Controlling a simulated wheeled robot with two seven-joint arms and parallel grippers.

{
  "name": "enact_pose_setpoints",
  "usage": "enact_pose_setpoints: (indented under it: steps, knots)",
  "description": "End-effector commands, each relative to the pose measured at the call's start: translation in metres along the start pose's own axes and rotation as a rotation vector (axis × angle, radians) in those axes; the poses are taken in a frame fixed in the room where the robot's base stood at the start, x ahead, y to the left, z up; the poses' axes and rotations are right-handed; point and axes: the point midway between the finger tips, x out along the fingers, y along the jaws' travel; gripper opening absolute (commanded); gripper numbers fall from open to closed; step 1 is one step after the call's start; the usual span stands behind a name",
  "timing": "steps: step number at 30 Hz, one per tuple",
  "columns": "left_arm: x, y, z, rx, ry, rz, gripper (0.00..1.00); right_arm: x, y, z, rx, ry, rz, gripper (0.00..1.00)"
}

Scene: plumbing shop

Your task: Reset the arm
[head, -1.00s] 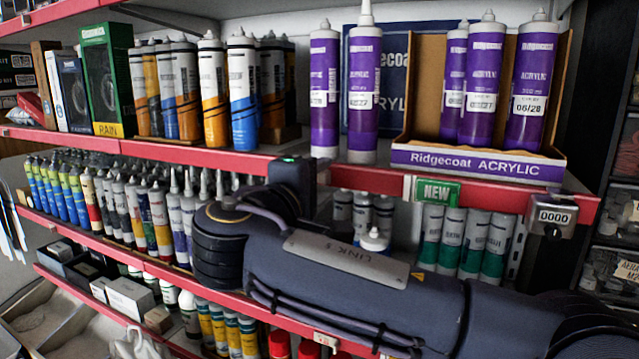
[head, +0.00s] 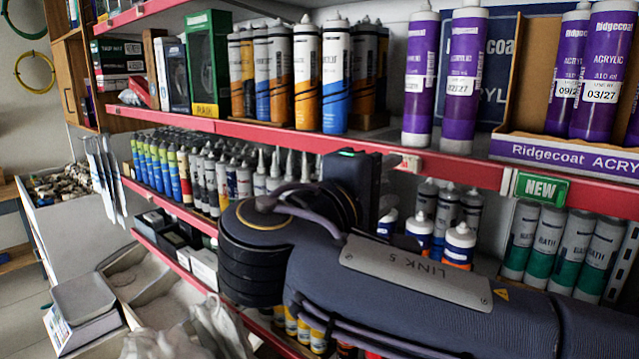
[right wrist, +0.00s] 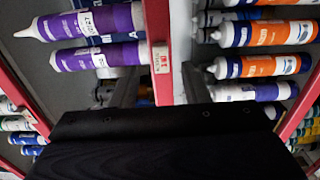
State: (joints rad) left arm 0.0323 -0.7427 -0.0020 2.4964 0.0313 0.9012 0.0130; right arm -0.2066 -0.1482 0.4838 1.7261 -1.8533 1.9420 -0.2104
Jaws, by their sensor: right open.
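My right arm comes in from the lower right in the head view, with a "LINK 5" plate on its dark blue link. Its black gripper (head: 352,185) is in front of the shelf unit, by the red edge of the upper shelf. My left gripper is not in view.
Purple acrylic cartridges (head: 461,75) and a display box (head: 570,155) stand on the upper shelf (head: 250,132). Several tubes (head: 160,165) crowd the lower shelf behind my arm. A grey scale (head: 84,303) and bins are at lower left. Floor shows at far left.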

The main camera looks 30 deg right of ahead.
Motion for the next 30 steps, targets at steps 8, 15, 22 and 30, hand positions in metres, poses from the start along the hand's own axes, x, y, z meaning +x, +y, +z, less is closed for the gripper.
enact_pose_setpoints:
  steps: [8,15,22,30]
  knots:
    - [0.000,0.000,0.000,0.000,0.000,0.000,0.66,0.004,-0.010,0.000,-0.019,0.012,-0.030,0.42]
    - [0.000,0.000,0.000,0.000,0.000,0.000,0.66,0.021,-0.139,0.011,-0.120,0.141,-0.445,0.42]
    - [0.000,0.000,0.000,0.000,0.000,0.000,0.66,-0.039,-0.298,0.043,0.089,0.208,-1.131,0.42]
    - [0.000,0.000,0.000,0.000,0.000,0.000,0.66,-0.129,-0.359,0.043,0.616,0.125,-1.697,0.42]
